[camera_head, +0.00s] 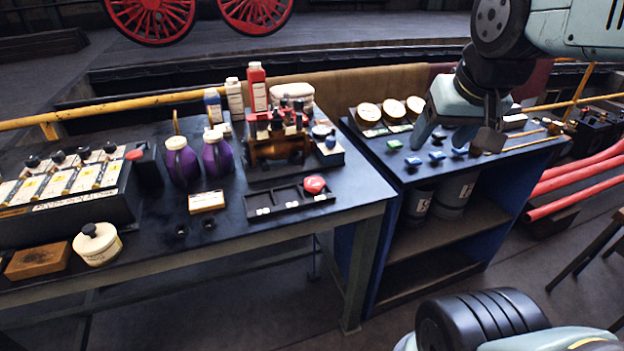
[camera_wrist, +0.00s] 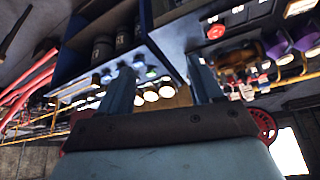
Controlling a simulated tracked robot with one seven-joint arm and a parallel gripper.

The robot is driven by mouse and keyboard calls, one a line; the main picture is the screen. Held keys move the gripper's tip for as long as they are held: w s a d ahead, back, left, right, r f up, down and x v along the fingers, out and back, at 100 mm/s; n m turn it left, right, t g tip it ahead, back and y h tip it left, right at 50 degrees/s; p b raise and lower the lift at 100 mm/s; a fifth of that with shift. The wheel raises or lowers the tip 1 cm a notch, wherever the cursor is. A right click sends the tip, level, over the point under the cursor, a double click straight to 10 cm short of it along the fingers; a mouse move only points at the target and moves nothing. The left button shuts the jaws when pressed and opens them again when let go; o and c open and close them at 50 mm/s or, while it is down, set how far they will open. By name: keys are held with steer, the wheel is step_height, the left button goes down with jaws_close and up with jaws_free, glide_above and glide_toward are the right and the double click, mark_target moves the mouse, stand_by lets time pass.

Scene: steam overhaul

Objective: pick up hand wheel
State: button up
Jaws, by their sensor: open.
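A small red round piece, which looks like the hand wheel (camera_head: 315,184), sits at the right end of a black compartment tray (camera_head: 262,211) on the left bench. It also shows red near the top of the wrist view (camera_wrist: 216,31). My gripper (camera_head: 452,147) is open and empty above the right bench, to the right of the hand wheel and well apart from it. Its two fingers frame the benches in the wrist view (camera_wrist: 160,65). Spokes or a hub on the hand wheel are too small to make out.
Purple jugs (camera_head: 217,155), bottles (camera_head: 257,88) and a brass-coloured assembly (camera_head: 277,148) stand behind the tray. A small orange-and-white box (camera_head: 206,202) lies left of it. Green and blue small pieces (camera_head: 437,156) lie below my gripper. The bench front right of the tray is clear.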

steer(key=o, duration=0.5)
steer(key=shift+m+g, duration=0.5)
steer(key=shift+m, duration=0.2)
steer(key=w, duration=0.2)
steer(key=w+a+f, duration=0.1)
steer(key=w, duration=0.1)
steer(key=w+a, duration=0.1)
steer(key=w, duration=0.1)
steer(key=shift+a+f, duration=0.1)
steer(key=shift+f, duration=0.15)
steer(key=shift+c, duration=0.2)
steer(key=shift+m+g, duration=0.3)
steer(key=shift+m, duration=0.4)
steer(key=w+a+f, duration=0.1)
steer(key=w, duration=0.1)
steer(key=w+a, duration=0.1)
steer(key=w+a+f, duration=0.1)
steer(key=w+a, duration=0.1)
steer(key=shift+w+a+f, duration=0.1)
steer(key=shift+w+f, duration=0.25)
steer(key=m+h, duration=0.2)
steer(key=m, duration=0.1)
glide_toward(314, 182)
steer(key=x, duration=0.3)
steer(key=shift+w, duration=0.25)
steer(key=shift+s+x, duration=0.2)
steer(key=shift+x, duration=2.6)
